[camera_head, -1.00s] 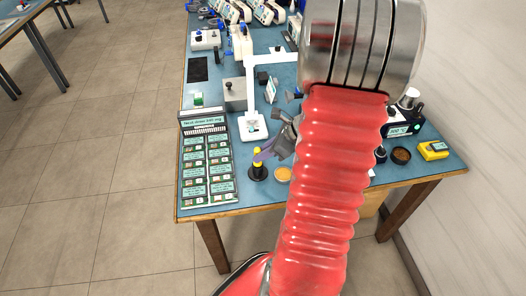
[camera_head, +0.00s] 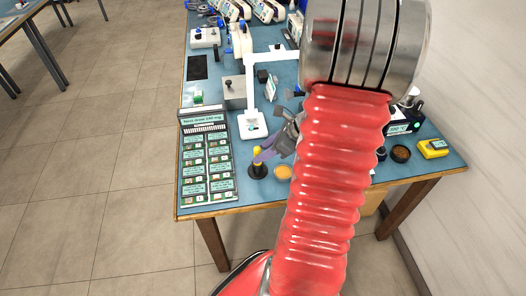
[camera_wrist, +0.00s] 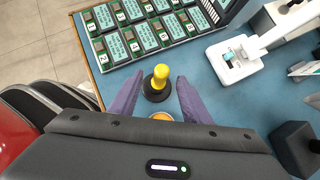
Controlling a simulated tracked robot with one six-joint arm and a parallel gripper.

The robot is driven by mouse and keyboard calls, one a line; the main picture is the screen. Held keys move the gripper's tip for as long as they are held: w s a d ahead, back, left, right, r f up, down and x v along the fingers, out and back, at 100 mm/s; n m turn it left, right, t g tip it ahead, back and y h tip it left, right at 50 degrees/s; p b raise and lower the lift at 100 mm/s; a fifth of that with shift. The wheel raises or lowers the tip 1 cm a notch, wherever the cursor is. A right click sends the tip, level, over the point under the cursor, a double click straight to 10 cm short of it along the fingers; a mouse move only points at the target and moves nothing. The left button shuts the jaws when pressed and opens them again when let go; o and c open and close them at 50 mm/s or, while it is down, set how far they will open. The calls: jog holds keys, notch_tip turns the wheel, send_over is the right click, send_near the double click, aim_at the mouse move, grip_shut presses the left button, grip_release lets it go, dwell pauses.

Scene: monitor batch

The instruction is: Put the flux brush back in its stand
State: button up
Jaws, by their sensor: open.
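The yellow item, which looks like the flux brush (camera_wrist: 160,76), is upright in a round black stand (camera_wrist: 155,93) near the table's front edge. In the head view the yellow part (camera_head: 257,158) and the black stand (camera_head: 257,171) show just below my gripper's fingers. My gripper (camera_wrist: 156,88) is open, with one purple finger on each side of the brush and stand. A gap shows between each finger and the yellow part. I cannot tell the fingers' exact height. Bristles are not visible.
A small amber dish (camera_head: 283,173) sits right of the stand, partly hidden by my gripper in the wrist view. A rack of labelled green modules (camera_head: 208,160) lies to the left. A white stand (camera_head: 252,125) rises behind. A yellow device (camera_head: 433,148) is far right.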

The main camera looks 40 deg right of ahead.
jog(key=v, duration=1.2)
jog(key=shift+s+d+r, duration=0.2)
jog(key=shift+s+r, duration=0.05)
jog(key=a+r+n+h, duration=0.1)
jog(key=a+r+n, duration=0.2)
jog(key=a+n, duration=0.7)
jog(key=a+r+n+g+h, duration=0.1)
jog(key=a+r+n, duration=0.2)
jog(key=a+n, duration=0.7)
jog(key=a+r+n+h, duration=0.1)
jog(key=a+r+n, duration=0.3)
jog(key=a+n, duration=0.7)
jog(key=shift+s+a, duration=0.25)
jog(key=shift+s, duration=0.15)
jog(key=shift+r, duration=0.15)
jog(key=shift+c, duration=0.6)
